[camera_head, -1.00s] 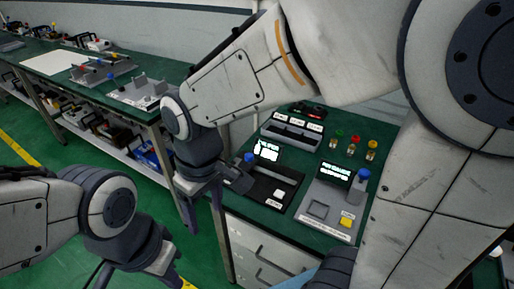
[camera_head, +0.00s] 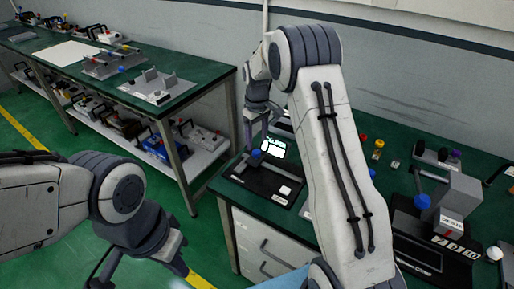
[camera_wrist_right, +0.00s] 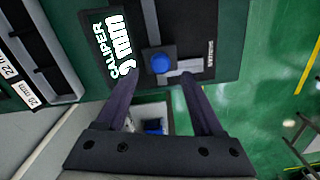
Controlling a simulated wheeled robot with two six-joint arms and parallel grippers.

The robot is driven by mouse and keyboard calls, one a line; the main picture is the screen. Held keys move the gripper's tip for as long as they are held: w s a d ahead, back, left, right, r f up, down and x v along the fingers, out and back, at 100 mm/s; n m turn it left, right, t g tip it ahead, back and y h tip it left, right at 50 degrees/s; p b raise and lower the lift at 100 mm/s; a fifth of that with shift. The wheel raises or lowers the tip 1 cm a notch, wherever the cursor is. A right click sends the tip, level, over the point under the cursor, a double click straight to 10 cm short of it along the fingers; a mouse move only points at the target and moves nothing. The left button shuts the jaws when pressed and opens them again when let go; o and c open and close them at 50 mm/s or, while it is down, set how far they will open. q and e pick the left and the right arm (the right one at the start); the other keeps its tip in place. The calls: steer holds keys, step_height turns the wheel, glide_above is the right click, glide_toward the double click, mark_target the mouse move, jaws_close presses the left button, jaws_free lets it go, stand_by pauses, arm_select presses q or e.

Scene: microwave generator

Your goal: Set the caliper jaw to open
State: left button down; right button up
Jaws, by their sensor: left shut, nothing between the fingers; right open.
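The caliper station (camera_head: 262,186) is a black plate at the left end of the green bench, with a lit screen (camera_head: 273,149) and a blue knob (camera_head: 256,153). In the right wrist view its screen (camera_wrist_right: 110,45) reads "CALIPER" with a mm value. There the blue knob (camera_wrist_right: 160,63) sits on a grey slider bar (camera_wrist_right: 186,68). My right gripper (camera_wrist_right: 160,79) is open and empty, with the knob just beyond and between its fingertips; contact cannot be told. In the head view that gripper (camera_head: 261,120) is at the station's far side. My left gripper (camera_head: 172,264) is shut and empty over the floor.
A white button (camera_head: 286,190) is on the station's near right. A slotted rack (camera_wrist_right: 45,60) stands beside it. My right arm hides the bench middle. Another machine with a blue knob (camera_head: 423,201) stands on the right. A second bench (camera_head: 190,72) is at the left.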

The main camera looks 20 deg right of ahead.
mark_target(257, 152)
step_height(257, 152, down, 5)
steer(key=shift+r+p, duration=0.1)
steer(key=shift+p, duration=0.2)
jaws_close()
stand_by(1.4)
